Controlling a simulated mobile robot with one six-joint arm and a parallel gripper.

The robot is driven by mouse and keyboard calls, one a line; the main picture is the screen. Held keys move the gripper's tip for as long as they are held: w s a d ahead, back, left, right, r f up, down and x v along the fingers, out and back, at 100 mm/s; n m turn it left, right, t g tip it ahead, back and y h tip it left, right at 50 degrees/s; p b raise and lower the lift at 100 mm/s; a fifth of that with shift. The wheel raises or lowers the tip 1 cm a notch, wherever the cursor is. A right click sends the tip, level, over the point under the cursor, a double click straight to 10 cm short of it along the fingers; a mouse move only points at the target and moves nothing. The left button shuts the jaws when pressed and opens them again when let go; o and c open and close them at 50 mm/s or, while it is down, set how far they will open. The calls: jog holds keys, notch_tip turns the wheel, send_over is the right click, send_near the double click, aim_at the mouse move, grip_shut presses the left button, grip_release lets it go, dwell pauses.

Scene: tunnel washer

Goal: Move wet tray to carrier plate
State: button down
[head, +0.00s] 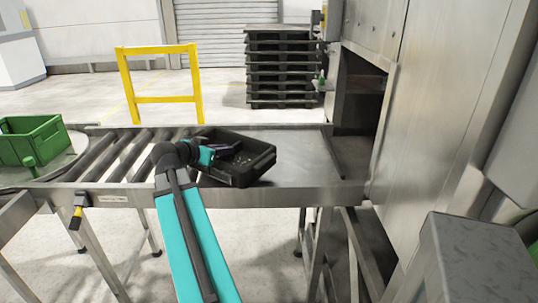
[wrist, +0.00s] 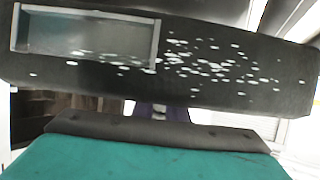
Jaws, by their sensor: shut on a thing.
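The wet tray (head: 262,163) is a black open box over the rollers and steel bed in front of the machine opening. It stands slightly turned; I cannot tell if it touches the surface below. My gripper (head: 222,151) is shut on its near left side. In the wrist view the tray's dark wall (wrist: 225,75) fills the upper part, with white water drops and a framed label window. My gripper also shows in the wrist view (wrist: 160,110), mostly hidden behind its teal body. A round grey plate (head: 75,168) lies at the left; I cannot tell whether it is the carrier plate.
A green crate (head: 38,140) stands on the round plate. Bare rollers (head: 115,155) lie left of the tray, a clear steel bed (head: 305,160) right of it, up to the machine opening (head: 360,100). A yellow rail (head: 165,99) and black pallets (head: 275,70) stand behind.

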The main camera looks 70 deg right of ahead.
aim_at(259, 147)
jog(key=s+d+g, duration=0.1)
jog(key=s, duration=0.1)
jog(key=s+d+m, duration=0.1)
jog(key=s, duration=0.2)
jog(key=s+d+m+g, duration=0.1)
jog(key=s, duration=0.2)
jog(key=shift+s+d+r+g+y, duration=0.2)
jog(key=shift+s+r+g+y, duration=0.1)
jog(key=shift+y, duration=0.1)
jog(key=shift+w, duration=0.1)
jog(key=shift+d, duration=0.15)
jog(key=d+p, duration=0.1)
jog(key=d, duration=0.4)
jog(key=d+f+p, duration=0.1)
jog(key=d, duration=0.4)
jog(key=d+p, duration=0.1)
jog(key=d, duration=0.4)
jog(key=shift+d+f, duration=0.25)
jog(key=shift+d, duration=0.15)
jog(key=shift+f+p, duration=0.15)
jog(key=shift+p, duration=0.15)
jog(key=shift+f+p, duration=0.5)
jog(key=shift+f, duration=1.1)
jog(key=shift+f, duration=0.1)
jog(key=c, duration=1.8)
grip_release()
